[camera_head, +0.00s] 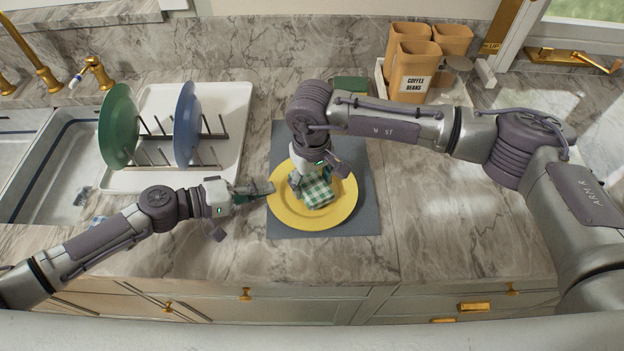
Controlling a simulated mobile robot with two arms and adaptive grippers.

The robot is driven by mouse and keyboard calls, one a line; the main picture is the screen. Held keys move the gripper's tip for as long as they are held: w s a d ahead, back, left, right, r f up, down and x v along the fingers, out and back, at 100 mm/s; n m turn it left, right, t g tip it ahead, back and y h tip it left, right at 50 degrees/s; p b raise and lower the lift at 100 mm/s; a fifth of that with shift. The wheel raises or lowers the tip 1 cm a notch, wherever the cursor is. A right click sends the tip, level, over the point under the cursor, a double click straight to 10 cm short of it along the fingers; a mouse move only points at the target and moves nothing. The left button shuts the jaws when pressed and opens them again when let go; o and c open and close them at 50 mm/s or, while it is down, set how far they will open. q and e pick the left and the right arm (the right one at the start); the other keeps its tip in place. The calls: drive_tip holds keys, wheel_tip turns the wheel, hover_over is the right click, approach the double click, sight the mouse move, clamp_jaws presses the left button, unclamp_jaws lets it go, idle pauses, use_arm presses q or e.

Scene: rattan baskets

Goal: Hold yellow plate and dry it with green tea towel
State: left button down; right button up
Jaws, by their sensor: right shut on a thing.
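The yellow plate (340,211) lies flat on a grey mat on the counter. The green and white checked tea towel (317,193) is bunched on the plate's middle. My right gripper (298,184) comes down from above and is shut on the towel, holding it at or just above the plate's surface. Its fingertips are partly hidden by the towel. My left gripper (266,190) reaches in from the left, its fingertips at the plate's left rim. I cannot tell whether its fingers are closed on the rim.
A white drying rack tray (226,104) with a green plate (119,126) and a blue plate (187,125) stands at the back left beside the sink (62,160). Orange canisters (414,72) stand at the back. The grey mat (357,230) lies under the plate. Counter right of it is clear.

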drive_tip(key=shift+f, duration=0.6)
